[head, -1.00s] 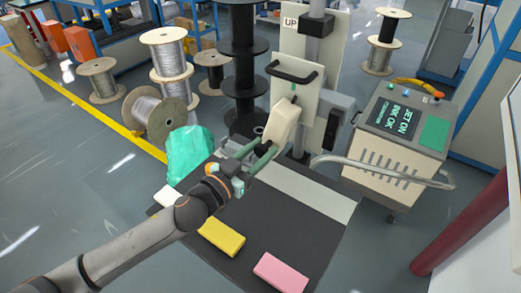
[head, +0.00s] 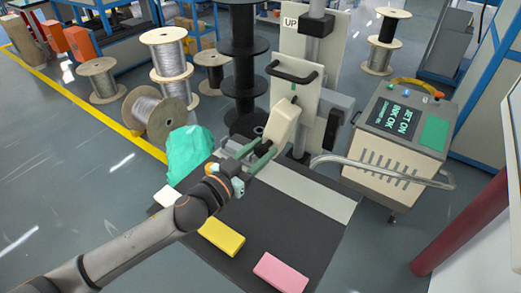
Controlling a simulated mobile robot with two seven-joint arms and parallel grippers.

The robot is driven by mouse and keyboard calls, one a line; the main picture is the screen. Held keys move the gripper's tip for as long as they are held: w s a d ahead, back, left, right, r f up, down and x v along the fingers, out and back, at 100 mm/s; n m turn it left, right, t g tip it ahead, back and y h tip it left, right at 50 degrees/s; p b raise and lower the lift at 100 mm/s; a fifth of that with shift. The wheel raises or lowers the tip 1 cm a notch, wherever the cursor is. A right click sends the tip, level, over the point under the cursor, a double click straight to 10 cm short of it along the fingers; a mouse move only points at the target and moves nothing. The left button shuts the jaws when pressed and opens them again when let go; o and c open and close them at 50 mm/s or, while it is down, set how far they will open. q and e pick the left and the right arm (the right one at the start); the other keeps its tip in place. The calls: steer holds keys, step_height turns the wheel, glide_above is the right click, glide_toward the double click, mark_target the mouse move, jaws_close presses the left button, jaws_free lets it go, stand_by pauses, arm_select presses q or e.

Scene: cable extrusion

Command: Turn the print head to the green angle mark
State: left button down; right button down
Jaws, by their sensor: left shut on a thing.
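The cream print head (head: 283,124) is mounted on the front of a pale upright plate (head: 300,85) with a black handle (head: 292,74). It stands tilted, its top leaning right. A small green mark (head: 294,88) shows on the plate just above the head's top end, and a dark pointer at that end lies close to it. I cannot tell whether they line up exactly. My left gripper (head: 264,154) is shut on the print head's lower end, its green fingers reaching up from the lower left. My right gripper is not in view.
A dark mat (head: 290,232) below holds a yellow block (head: 221,236), a pink block (head: 281,272) and a white block (head: 167,196). A green bag (head: 189,153) is at the left. A control cabinet (head: 385,150) with a curved metal rail (head: 385,168) stands at the right.

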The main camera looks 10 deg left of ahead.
arm_select(q)
steer(key=shift+s+d+f+n, duration=0.1)
steer(key=shift+s+d+n, duration=0.1)
steer(key=shift+d+n, duration=0.3)
steer(key=shift+s+d+n, duration=0.15)
steer(key=shift+d+n, duration=0.2)
steer(key=shift+n, duration=0.65)
steer(key=shift+c, duration=2.2)
jaws_free()
steer(key=b+v, duration=0.1)
steer(key=v, duration=1.1)
steer(key=shift+s+a+b, duration=0.2)
steer(key=shift+s+b, duration=0.05)
steer(key=shift+b, duration=0.05)
